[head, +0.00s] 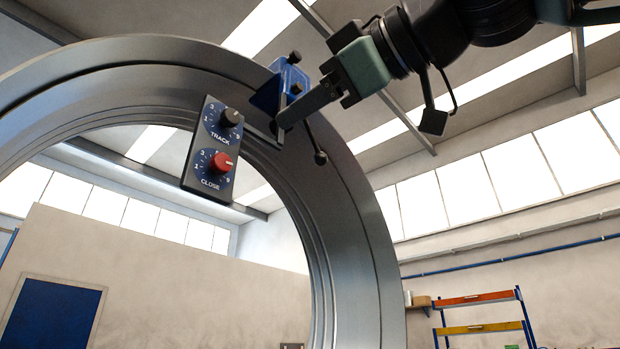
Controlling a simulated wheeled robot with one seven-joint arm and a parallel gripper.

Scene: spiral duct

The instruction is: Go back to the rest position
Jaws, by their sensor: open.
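My gripper (287,117) reaches in from the upper right, its fingers pointing down and left. One dark finger shows clearly, and its tip is beside a blue block with black knobs (289,76) on the ring's face. I cannot tell whether the tip touches the block or the ring. Nothing shows held in the gripper, which is open. The large grey metal ring (357,215) fills the left and middle of the view. The rest position is not marked in view.
A dark panel (205,146) with a black TRACK knob (231,117) and a red CLOSE knob (220,162) stands out from the ring, left of my gripper. A thin lever with a black ball (320,157) hangs just below the gripper. Shelves (480,314) stand far off, lower right.

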